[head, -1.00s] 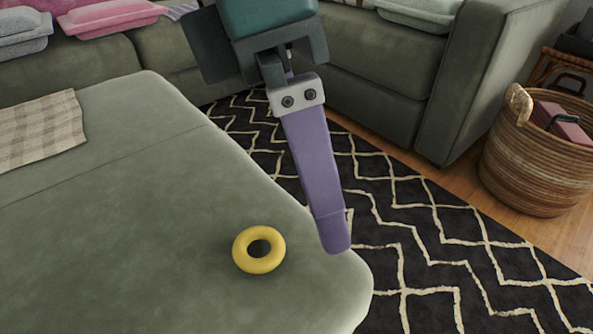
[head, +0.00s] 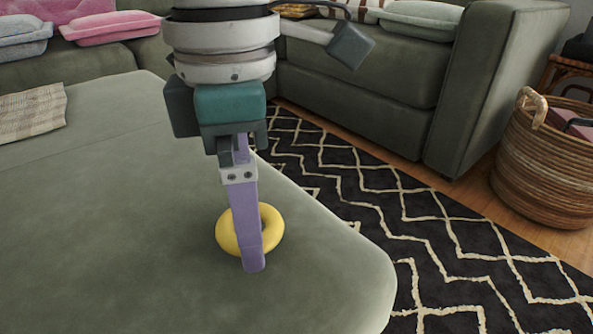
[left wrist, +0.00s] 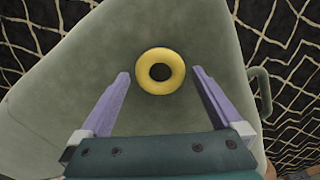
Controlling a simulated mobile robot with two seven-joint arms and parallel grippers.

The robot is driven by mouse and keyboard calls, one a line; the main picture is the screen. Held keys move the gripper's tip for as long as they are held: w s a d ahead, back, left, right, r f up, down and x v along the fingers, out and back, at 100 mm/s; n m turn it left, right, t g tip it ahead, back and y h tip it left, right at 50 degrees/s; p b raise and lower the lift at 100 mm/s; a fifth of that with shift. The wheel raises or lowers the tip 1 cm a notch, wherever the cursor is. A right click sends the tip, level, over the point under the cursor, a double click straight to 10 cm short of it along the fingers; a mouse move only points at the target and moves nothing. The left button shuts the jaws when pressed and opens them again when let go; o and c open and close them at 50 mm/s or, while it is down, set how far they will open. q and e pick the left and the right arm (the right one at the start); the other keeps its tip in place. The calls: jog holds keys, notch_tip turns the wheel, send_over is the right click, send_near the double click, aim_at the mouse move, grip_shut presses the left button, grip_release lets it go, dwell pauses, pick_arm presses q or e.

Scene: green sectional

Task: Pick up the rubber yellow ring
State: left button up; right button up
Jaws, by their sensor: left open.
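The yellow rubber ring (head: 227,236) lies flat on the green seat of the sectional (head: 110,240), near its rounded corner. It also shows in the left wrist view (left wrist: 143,72). My left gripper (head: 252,262) points down at the ring, and one purple finger hides part of it in the head view. In the left wrist view my left gripper (left wrist: 160,74) is open, with its two fingertips apart on either side of the ring. No contact with the ring is visible, and the fingertips' height above the seat is hard to tell. My right gripper is out of view.
A black rug with cream zigzags (head: 400,225) lies on the floor past the seat edge. A wicker basket (head: 545,170) stands at the right. A checked cloth (head: 30,112) lies at the left of the seat. The seat around the ring is clear.

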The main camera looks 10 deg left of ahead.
pick_arm(q)
jog(key=shift+f, duration=0.3)
jog(key=c, duration=1.3)
